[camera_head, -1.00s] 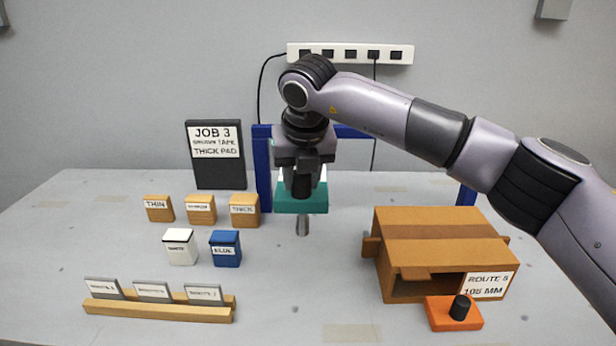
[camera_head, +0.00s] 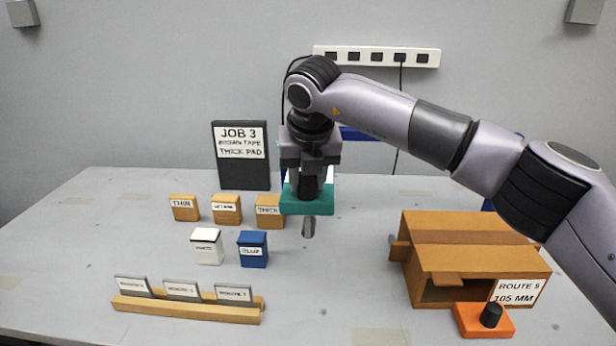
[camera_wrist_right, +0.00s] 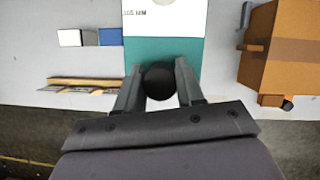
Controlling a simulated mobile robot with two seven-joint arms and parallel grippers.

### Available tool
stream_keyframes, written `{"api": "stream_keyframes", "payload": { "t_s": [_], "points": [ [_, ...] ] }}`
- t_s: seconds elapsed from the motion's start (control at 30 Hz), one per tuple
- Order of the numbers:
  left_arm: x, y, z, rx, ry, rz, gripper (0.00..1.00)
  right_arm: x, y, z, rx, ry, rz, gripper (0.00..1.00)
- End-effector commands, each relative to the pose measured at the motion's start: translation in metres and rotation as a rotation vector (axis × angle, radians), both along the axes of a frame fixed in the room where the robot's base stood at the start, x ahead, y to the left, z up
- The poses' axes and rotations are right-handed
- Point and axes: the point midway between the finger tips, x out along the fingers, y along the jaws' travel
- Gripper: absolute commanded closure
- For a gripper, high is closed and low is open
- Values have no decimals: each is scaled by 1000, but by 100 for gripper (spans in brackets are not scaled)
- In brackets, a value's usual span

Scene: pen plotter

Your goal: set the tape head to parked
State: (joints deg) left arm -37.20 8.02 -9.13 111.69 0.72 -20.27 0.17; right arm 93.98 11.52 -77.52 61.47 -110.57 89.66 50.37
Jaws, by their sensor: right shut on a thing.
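The tape head is a teal block (camera_head: 318,207) with a black knob and a short grey nozzle (camera_head: 309,228) below it. It hangs over the table in front of the blue gantry frame (camera_head: 358,134). My right gripper (camera_head: 308,188) is shut on the black knob from above. In the right wrist view the knob (camera_wrist_right: 159,82) sits between both fingers, with the teal body (camera_wrist_right: 165,48) and a white labelled plate (camera_wrist_right: 165,18) beyond it. My gripper and arm hide much of the gantry. My left gripper is not in view.
A brown carton (camera_head: 470,255) marked Route 5, 105 MM stands right, with an orange base and black knob (camera_head: 485,320) before it. Wooden blocks (camera_head: 226,210), white (camera_head: 207,246) and blue (camera_head: 253,249) boxes and a card rack (camera_head: 187,310) are left. The job sign (camera_head: 240,160) stands behind.

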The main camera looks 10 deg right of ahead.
Motion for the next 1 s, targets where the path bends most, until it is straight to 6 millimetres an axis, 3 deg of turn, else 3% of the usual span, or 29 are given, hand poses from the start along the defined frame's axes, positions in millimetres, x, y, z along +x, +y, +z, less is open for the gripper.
{"api": "stream_keyframes", "payload": {
  "t_s": [0.03,0.07,0.1,0.13,0.47,0.8,1.0],
  "points": [
    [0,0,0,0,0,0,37,1,5,5,10,-13,8,100],
    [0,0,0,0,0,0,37,1,5,5,10,-13,8,56],
    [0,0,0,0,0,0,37,1,5,4,9,-12,7,43],
    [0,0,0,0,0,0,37,1,4,4,9,-12,7,37],
    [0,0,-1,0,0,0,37,-1,3,4,5,-7,5,37],
    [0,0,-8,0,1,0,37,-19,4,51,6,-11,7,37],
    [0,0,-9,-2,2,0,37,-26,5,67,7,-10,8,37]
  ]
}}
